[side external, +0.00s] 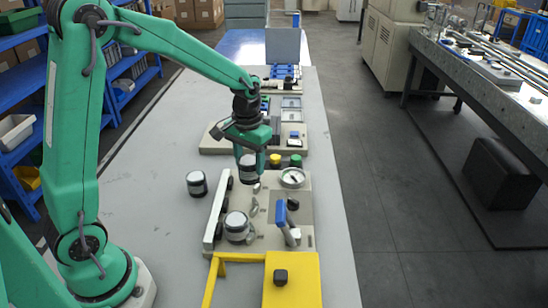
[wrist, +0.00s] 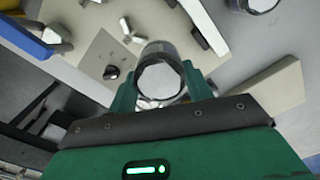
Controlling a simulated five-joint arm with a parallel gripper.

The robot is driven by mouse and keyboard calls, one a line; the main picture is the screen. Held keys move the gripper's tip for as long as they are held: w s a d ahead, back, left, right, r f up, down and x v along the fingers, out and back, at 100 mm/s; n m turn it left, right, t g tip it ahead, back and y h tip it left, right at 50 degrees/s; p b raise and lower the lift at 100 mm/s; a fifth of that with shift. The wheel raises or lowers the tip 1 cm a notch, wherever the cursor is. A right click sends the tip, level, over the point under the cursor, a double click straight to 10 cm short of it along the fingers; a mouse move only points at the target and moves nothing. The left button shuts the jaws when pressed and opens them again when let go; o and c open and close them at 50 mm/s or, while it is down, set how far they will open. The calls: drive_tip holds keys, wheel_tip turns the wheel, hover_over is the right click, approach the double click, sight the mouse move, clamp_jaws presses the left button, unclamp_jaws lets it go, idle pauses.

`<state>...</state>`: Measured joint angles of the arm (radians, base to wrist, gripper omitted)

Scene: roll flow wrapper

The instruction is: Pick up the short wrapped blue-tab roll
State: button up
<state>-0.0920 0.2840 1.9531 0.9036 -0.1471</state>
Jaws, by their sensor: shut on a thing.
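My gripper (side external: 257,168) is shut on a short dark roll with a white end (side external: 248,170), over the far end of the beige machine plate (side external: 262,235). In the wrist view the roll (wrist: 160,76) sits between the two green fingers of my gripper (wrist: 162,88), its pale end towards the camera. No blue tab shows on it. I cannot tell whether it touches the plate. A similar dark-and-white roll (side external: 197,184) stands on the table left of the plate. Another roll (side external: 237,226) sits on the plate's near left part.
A blue-handled lever (side external: 281,216) and a round dial (side external: 292,177) stand on the plate's right side. Yellow (side external: 276,161) and green (side external: 296,160) buttons lie just beyond. A yellow frame (side external: 300,278) is at the front. The grey table (side external: 150,210) is clear at left.

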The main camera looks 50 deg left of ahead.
drive_tip(key=s+d+r, duration=0.2)
drive_tip(key=d+r, duration=0.2)
drive_tip(key=d, duration=0.3)
drive_tip(key=shift+s+r, duration=0.25)
drive_tip(key=shift+s, duration=0.1)
